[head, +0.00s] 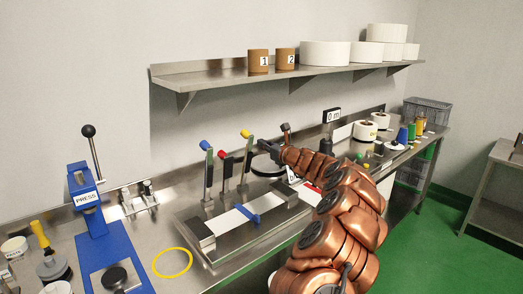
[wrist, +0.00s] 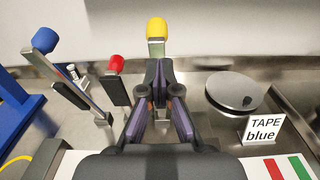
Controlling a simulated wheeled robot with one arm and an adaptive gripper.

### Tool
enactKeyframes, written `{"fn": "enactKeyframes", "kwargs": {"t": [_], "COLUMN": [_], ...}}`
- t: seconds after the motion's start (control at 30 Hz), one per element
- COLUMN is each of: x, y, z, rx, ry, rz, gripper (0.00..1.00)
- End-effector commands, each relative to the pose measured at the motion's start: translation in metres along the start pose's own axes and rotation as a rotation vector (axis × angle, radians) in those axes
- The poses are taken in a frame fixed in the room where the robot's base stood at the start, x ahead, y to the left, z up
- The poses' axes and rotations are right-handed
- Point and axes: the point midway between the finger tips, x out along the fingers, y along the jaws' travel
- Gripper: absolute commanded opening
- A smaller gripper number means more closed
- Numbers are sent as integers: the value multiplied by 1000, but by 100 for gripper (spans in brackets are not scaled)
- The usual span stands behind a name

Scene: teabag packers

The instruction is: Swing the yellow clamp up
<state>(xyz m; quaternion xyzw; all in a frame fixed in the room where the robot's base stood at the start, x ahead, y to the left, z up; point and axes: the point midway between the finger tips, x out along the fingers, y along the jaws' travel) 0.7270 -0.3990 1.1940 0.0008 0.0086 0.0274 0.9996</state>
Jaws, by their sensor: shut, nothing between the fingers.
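The yellow clamp (head: 246,134) has a yellow-tipped metal lever that stands roughly upright on the fixture in the head view. Its yellow tip also shows at the top centre of the wrist view (wrist: 157,28). My gripper (wrist: 158,75) is shut with its fingertips together, just in front of the lever, and hides its lower part. In the head view my gripper (head: 266,147) is close beside the lever on its right. I cannot tell whether it touches the lever.
A red-tipped clamp (head: 223,156) and a blue-tipped clamp (head: 206,146) stand left of the yellow one. A round metal disc (wrist: 232,90) and a "TAPE blue" sign (wrist: 262,129) are right of my gripper. A shelf (head: 225,78) hangs above the bench.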

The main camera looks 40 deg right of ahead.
Motion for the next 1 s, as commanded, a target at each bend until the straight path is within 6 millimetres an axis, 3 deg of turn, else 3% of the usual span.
{"fn": "enactKeyframes", "kwargs": {"t": [0.6,1.0], "x": [-68,-84], "y": [2,3], "z": [38,47], "rx": [-3,-1], "ry": [0,3], "rz": [2,4], "gripper": [0,0]}}
